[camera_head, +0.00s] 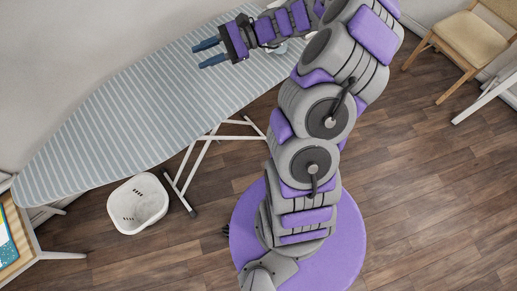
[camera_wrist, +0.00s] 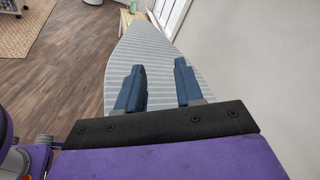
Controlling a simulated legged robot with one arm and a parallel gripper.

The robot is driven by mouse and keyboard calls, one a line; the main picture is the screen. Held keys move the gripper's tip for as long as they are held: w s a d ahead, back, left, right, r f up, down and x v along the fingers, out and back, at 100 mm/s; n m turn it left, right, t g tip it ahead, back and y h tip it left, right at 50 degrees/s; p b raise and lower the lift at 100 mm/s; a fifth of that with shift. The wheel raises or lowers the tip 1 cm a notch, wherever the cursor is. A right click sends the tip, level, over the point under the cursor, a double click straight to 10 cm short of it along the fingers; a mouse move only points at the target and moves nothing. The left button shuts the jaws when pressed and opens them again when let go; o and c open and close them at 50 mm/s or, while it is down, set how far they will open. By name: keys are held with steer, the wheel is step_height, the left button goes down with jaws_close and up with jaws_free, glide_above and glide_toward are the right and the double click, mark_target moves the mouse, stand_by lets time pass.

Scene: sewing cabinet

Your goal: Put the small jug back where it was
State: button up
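My gripper (camera_head: 207,53) is above the striped ironing board (camera_head: 110,125), with its blue fingers apart and nothing between them. The open fingers (camera_wrist: 158,80) also show in the wrist view, pointing along the board (camera_wrist: 150,52). I cannot pick out the small jug for certain. A small pale thing (camera_head: 282,48) lies by the board's edge, mostly hidden behind my arm. A small greenish thing (camera_wrist: 133,6) stands on a wooden surface past the board's far end in the wrist view, too small to identify.
A white basket (camera_head: 137,204) stands on the wooden floor beside the board's white legs (camera_head: 200,160). A wooden table (camera_head: 17,245) is at the lower left. A chair (camera_head: 467,40) is at the upper right. The floor at right is mostly clear. A wall runs behind the board.

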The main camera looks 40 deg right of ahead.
steer(key=s+a+r+n+g+h, duration=0.25)
steer(key=s+a+n+g, duration=0.2)
steer(key=s+a, duration=0.3)
steer(key=s+a+r+n+g+h, duration=0.1)
steer(key=s+a+n+g+h, duration=0.25)
steer(key=s+a+n, duration=0.35)
steer(key=s+d+n+h, duration=0.1)
steer(key=s+d+h, duration=0.2)
steer(key=s, duration=0.3)
steer(key=s+d+f+n+t+h, duration=0.1)
steer(key=s+d+h, duration=0.2)
steer(key=s, duration=0.2)
steer(key=s+d+n+t+h, duration=0.1)
steer(key=s+d+h, duration=0.2)
steer(key=s, duration=0.3)
steer(key=shift+s+f, duration=0.15)
steer(key=shift+s, duration=0.15)
